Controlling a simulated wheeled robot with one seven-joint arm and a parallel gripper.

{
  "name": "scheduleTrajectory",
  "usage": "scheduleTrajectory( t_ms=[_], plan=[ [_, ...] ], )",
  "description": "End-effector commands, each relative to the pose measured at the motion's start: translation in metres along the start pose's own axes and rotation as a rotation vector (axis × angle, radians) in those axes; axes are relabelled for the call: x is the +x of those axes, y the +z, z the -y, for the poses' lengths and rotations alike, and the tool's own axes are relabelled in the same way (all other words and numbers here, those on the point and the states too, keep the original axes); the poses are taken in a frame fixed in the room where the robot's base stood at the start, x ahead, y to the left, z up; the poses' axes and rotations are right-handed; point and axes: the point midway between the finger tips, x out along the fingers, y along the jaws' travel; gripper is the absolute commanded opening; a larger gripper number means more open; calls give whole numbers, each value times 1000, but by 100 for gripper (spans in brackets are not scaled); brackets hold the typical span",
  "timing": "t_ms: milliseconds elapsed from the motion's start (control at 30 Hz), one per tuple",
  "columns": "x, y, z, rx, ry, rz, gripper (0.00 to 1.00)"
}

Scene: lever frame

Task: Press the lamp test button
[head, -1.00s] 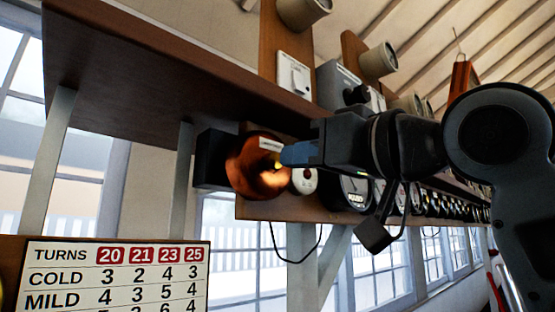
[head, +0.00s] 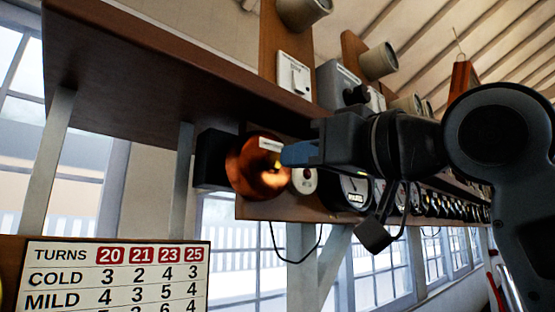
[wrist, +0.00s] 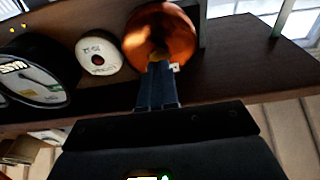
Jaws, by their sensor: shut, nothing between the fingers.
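A round copper-coloured dome (head: 254,168) is mounted under the shelf, with a small white label (head: 270,144) near its top; the dome also shows in the wrist view (wrist: 160,32). Beside it is a white round fitting with a dark red centre (head: 304,181), also in the wrist view (wrist: 98,52); its lettering is too small to read. I cannot tell for sure which part is the lamp test button. My gripper (head: 284,155) is shut and empty, its blue-grey fingertips (wrist: 158,68) overlapping the dome's edge in both views. Contact cannot be made out.
A wooden shelf (head: 130,75) runs above the dome. Black-rimmed gauges (head: 354,191) line up to the right along the board. A white switch (head: 293,76) and grey box (head: 337,84) stand above. A number chart (head: 112,276) is at lower left.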

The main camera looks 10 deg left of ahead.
Motion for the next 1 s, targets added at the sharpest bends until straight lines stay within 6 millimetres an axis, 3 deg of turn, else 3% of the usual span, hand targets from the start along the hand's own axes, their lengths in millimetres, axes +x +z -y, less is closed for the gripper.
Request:
scheduleTrajectory(
  t_ms=[667, 1000],
  plan=[
    [19, 2, 0, 1, 0, 1, 0],
    [9, 1, 0, 0, 0, -1, 0]
  ],
)
